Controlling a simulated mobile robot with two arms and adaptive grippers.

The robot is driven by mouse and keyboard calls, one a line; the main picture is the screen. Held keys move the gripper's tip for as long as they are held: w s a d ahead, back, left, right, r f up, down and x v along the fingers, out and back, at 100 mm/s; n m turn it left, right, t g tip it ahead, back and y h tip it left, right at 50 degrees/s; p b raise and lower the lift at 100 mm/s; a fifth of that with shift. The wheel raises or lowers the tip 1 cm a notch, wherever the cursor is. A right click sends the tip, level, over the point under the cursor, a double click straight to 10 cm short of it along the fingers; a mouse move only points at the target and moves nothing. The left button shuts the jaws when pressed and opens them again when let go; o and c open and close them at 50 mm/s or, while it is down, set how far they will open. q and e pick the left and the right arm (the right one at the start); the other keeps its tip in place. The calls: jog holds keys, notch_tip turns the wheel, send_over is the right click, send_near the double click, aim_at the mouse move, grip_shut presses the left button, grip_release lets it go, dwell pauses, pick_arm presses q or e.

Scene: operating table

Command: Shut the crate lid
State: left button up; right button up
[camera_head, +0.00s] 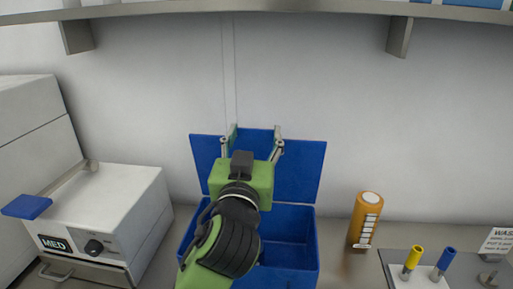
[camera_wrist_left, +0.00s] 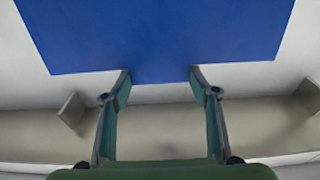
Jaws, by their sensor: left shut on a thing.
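A blue crate (camera_head: 292,240) stands on the counter against the back wall. Its blue lid (camera_head: 306,172) is open and stands upright at the back of the crate. My left gripper (camera_head: 255,131) is in front of the lid, with its fingers at the lid's top edge. In the left wrist view the lid (camera_wrist_left: 160,35) fills the upper middle, and the fingertips (camera_wrist_left: 161,76) are at its edge, set apart with the edge between them. My arm hides the left part of the crate. My right gripper is in neither view.
A white device (camera_head: 120,205) marked MED stands on the left, with a blue paddle on a lever. An orange bottle (camera_head: 367,215) stands right of the crate. A grey panel (camera_head: 400,262) with yellow and blue plugs is at the far right. A shelf (camera_head: 300,8) runs above.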

pick_arm(q)
jog(key=shift+s+a+f+t+b, duration=0.15)
jog(key=shift+s+f+t+b, duration=0.25)
jog(key=shift+s+b, duration=0.4)
jog(key=shift+r, duration=0.1)
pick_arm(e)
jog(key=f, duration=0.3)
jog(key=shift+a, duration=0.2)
